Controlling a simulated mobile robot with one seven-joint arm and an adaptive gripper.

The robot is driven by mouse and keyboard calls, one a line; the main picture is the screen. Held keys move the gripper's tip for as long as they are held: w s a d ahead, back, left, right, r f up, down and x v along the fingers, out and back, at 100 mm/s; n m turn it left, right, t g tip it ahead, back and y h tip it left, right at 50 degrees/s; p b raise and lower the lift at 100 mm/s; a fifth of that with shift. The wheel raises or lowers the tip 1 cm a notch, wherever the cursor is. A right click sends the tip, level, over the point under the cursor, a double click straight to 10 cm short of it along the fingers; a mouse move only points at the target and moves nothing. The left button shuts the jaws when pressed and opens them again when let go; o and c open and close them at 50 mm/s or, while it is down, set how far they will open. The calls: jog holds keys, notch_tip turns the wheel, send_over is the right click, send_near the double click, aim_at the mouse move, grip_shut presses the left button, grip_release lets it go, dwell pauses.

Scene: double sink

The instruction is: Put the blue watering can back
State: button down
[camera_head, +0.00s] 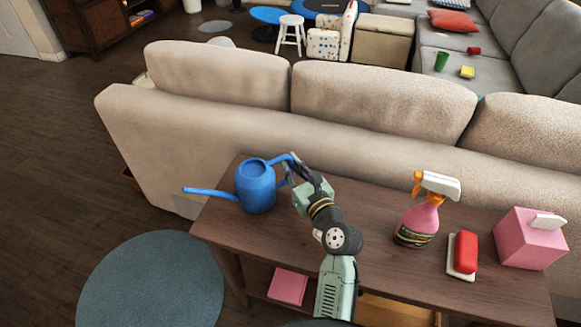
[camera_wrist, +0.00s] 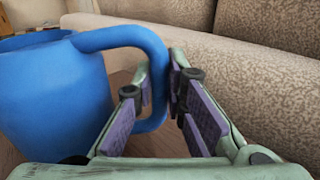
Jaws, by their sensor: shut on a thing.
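The blue watering can (camera_head: 256,188) is upright at the left end of the brown wooden table (camera_head: 360,233), its spout pointing left. I cannot tell whether its base touches the tabletop. My gripper (camera_head: 292,168) is at the can's right side, at its handle. In the wrist view the can (camera_wrist: 55,95) fills the left, and its looped handle passes between the purple finger pads of my gripper (camera_wrist: 163,90). The fingers are shut on the handle, which is partly hidden between them.
A pink spray bottle (camera_head: 418,213), a red sponge on a white dish (camera_head: 452,272) and a pink box (camera_head: 530,238) stand on the table's right half. A beige sofa (camera_head: 220,125) runs close behind. Open floor and a round rug (camera_head: 150,280) lie at left.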

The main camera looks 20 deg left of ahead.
jog(key=shift+f, duration=0.1)
jog(key=c, duration=1.6)
grip_release()
jog(key=shift+c, duration=0.2)
